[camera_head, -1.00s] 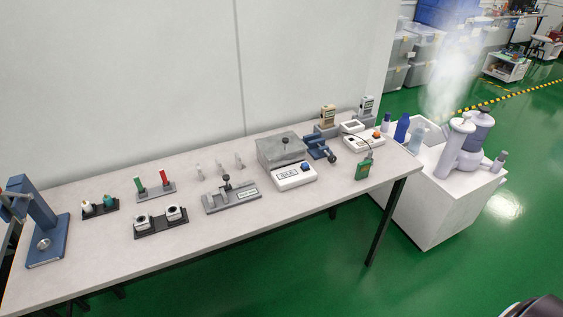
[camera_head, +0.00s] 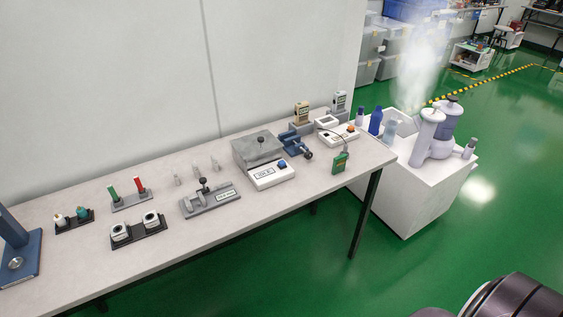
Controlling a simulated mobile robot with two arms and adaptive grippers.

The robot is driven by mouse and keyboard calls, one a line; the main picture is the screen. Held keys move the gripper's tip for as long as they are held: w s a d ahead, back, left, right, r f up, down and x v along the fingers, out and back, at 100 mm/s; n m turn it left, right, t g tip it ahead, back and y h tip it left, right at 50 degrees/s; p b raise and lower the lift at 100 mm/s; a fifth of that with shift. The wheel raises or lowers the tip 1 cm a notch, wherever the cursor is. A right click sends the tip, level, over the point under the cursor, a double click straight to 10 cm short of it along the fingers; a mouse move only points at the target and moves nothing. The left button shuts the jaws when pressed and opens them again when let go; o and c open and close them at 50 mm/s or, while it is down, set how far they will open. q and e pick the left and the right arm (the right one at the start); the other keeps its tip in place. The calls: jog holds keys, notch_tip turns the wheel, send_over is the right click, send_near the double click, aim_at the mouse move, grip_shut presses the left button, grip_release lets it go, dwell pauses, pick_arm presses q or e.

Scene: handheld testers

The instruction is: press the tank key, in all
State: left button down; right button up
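A grey metal box with a dark knob on top (camera_head: 258,150) stands on the long table. A white key box with a blue button (camera_head: 271,174) and a small display sits against its front. A second white key box with an orange button (camera_head: 339,134) is farther right, with a cable to a green handheld tester (camera_head: 340,162) at the table's front edge. I cannot tell for certain which button is the tank key, or whether either is pressed. Neither of my grippers is in view.
The table (camera_head: 200,245) also holds a blue clamp (camera_head: 296,144), a grey fixture (camera_head: 210,198), red and green handles (camera_head: 131,190), black racks and a blue press (camera_head: 18,250). A white cabinet (camera_head: 412,195) with bottles and a steaming humidifier (camera_head: 436,135) stands right.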

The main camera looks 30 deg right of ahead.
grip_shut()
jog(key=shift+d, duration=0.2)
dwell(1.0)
